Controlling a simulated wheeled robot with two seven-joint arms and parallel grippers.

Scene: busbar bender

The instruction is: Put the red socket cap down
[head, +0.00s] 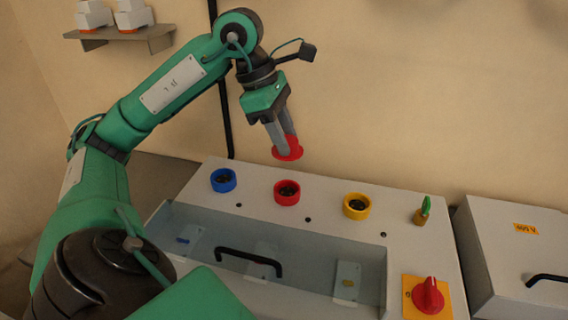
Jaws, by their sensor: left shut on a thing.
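My left gripper (281,136) is shut on the red socket cap (288,152) and holds it in the air above the back of the grey machine panel. The cap's round flange faces down, and its upper part is partly hidden between the fingers. The red socket (287,193) is a red ring with a dark open centre on the panel, below the cap and apart from it. The blue socket (223,180) is to its left and the yellow socket (356,206) to its right, both with dark open centres. My right gripper is not in view.
A clear cover with a black handle (250,258) spans the panel's front. A green key switch (424,209) and a red rotary knob (428,295) are on the right. A grey box (500,225) stands further right. A wall shelf (120,38) holds white-and-orange items.

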